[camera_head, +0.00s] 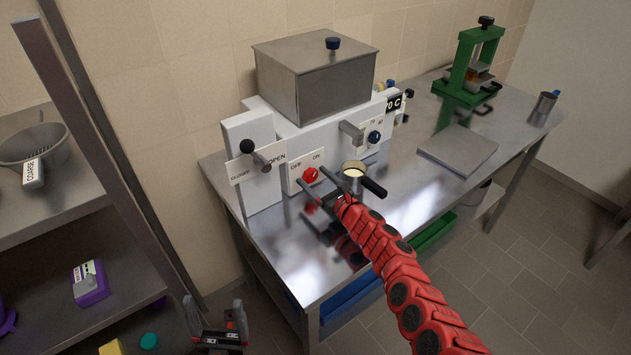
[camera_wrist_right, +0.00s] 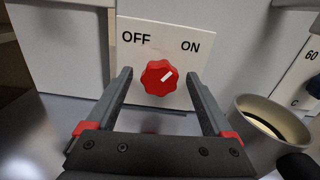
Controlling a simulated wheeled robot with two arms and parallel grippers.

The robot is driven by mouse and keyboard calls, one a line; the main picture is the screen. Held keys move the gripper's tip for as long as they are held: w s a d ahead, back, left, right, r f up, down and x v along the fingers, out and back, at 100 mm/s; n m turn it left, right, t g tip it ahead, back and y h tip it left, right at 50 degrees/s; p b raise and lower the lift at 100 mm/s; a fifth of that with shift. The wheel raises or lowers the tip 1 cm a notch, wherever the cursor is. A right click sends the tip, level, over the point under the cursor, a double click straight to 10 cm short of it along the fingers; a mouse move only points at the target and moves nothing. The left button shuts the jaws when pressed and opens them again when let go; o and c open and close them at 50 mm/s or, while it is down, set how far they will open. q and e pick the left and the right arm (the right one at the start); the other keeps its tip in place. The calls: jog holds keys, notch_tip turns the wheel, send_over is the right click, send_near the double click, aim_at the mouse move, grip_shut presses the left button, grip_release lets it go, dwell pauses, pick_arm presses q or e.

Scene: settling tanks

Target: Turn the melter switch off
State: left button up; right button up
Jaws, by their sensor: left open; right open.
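The melter is a white unit with a lidded steel tank (camera_head: 315,75) on top. Its switch is a red knob (camera_head: 310,175) on a white plate marked OFF and ON. In the head view my right gripper (camera_head: 322,188) is in front of the switch plate. My left gripper (camera_head: 214,318) is open and empty, low at the bottom left.
A cup with a black handle (camera_head: 355,172) stands just right of the right gripper, also in the wrist view (camera_wrist_right: 268,122). A lever (camera_head: 250,150) marked CLOSED and OPEN is left of the switch. A green press (camera_head: 468,65) stands further right. A shelf rack (camera_head: 60,200) is at the left.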

grip_shut()
dwell(0.4)
